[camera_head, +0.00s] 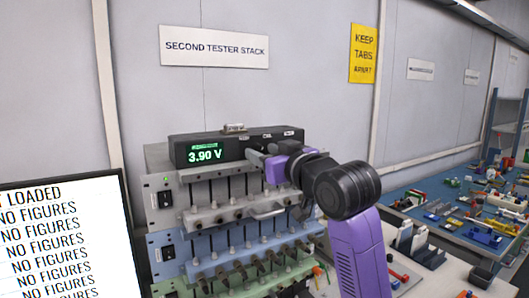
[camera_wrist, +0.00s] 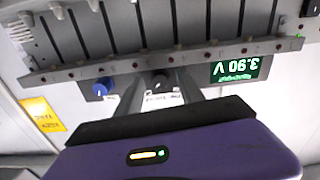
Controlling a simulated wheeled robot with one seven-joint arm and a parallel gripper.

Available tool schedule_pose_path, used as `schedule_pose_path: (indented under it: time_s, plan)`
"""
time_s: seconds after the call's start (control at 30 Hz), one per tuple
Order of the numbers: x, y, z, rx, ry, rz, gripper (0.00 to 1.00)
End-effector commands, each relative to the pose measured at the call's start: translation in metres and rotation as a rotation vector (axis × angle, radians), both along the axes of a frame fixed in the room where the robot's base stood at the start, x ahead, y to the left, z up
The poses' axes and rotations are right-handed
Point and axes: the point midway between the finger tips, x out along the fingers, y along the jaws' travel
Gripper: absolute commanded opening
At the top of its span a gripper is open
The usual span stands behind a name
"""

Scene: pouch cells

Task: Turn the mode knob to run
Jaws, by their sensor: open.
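The black tester unit (camera_head: 236,147) sits on top of the rack, its green display (camera_head: 203,154) reading 3.90 V. My gripper (camera_head: 263,160) is at the right part of its front face and covers much of the controls there. In the wrist view, which is upside down, my open gripper (camera_wrist: 162,79) has its two fingers on either side of a dark knob (camera_wrist: 160,84). I cannot tell whether the fingers touch it. A small label beside this knob is too blurred to read, so its setting is unclear. A blue knob (camera_wrist: 101,89) is to the left, outside the fingers.
A screen (camera_head: 60,240) stands at front left. A blue bench (camera_head: 410,207) with many small parts is at right. A yellow sign (camera_head: 362,53) hangs behind.

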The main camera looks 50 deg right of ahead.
Motion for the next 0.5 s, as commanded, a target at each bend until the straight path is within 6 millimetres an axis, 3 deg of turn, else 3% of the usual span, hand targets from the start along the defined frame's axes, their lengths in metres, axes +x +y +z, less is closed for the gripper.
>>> schedule_pose_path:
  time_s: [0.23,0.43,0.5]
  plan:
    - [0.0007,-0.0001,-0.0001,0.0,0.0,0.0,0.43]
    - [0.0005,-0.0001,-0.0001,0.0,0.0,0.0,0.04]
    - [0.0005,0.0,-0.0001,0.0,0.0,0.0,0.0]
